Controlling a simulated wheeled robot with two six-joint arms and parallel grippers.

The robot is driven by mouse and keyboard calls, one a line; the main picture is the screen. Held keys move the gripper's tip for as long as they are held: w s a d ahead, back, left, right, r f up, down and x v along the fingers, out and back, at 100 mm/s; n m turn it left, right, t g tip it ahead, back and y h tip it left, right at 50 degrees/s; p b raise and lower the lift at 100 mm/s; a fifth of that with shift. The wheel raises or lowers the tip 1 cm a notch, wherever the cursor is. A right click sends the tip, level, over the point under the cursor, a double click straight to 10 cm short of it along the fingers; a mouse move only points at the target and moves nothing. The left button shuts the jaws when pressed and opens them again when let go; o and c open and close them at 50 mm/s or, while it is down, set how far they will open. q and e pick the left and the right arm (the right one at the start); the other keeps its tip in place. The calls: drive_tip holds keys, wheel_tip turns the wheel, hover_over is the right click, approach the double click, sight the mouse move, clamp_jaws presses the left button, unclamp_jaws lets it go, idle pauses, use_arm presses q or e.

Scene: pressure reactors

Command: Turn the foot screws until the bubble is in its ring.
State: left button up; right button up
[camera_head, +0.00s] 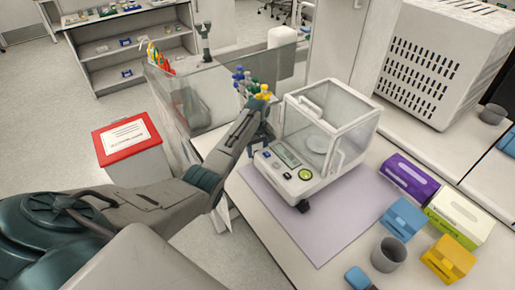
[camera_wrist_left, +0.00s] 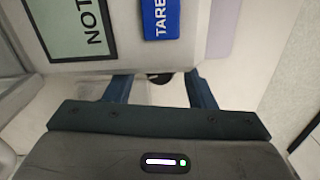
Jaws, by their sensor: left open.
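The balance (camera_head: 292,178) with a clear draft shield stands on a lilac mat (camera_head: 330,228). Its round yellow-green level (camera_head: 306,174) is on the front panel; the bubble is too small to make out. A dark foot screw (camera_head: 303,206) shows under the near front corner. My left gripper (camera_head: 262,138) is at the balance's left side, its fingertips partly hidden. In the left wrist view the open fingers (camera_wrist_left: 160,90) point under the balance's edge, with a dark foot (camera_wrist_left: 160,77) between them, partly hidden. The display (camera_wrist_left: 78,32) there reads "NOT", cut off, beside a blue TARE button (camera_wrist_left: 160,18).
Colourful boxes, including a purple one (camera_head: 410,178) and a yellow one (camera_head: 449,258), and a grey cup (camera_head: 388,254) stand right of the mat. A large vented white unit (camera_head: 440,60) is behind. A red-lidded bin (camera_head: 130,145) stands on the floor at left.

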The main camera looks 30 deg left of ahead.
use_arm(q)
drive_tip(key=shift+f, duration=0.1)
drive_tip(key=c, duration=1)
drive_tip(key=shift+r+n+p, duration=0.25)
drive_tip(key=shift+n+p, duration=0.6)
drive_tip(key=shift+n, duration=0.05)
drive_tip(key=shift+f+n, duration=0.2)
drive_tip(key=shift+n, duration=0.4)
drive_tip(key=o, duration=1)
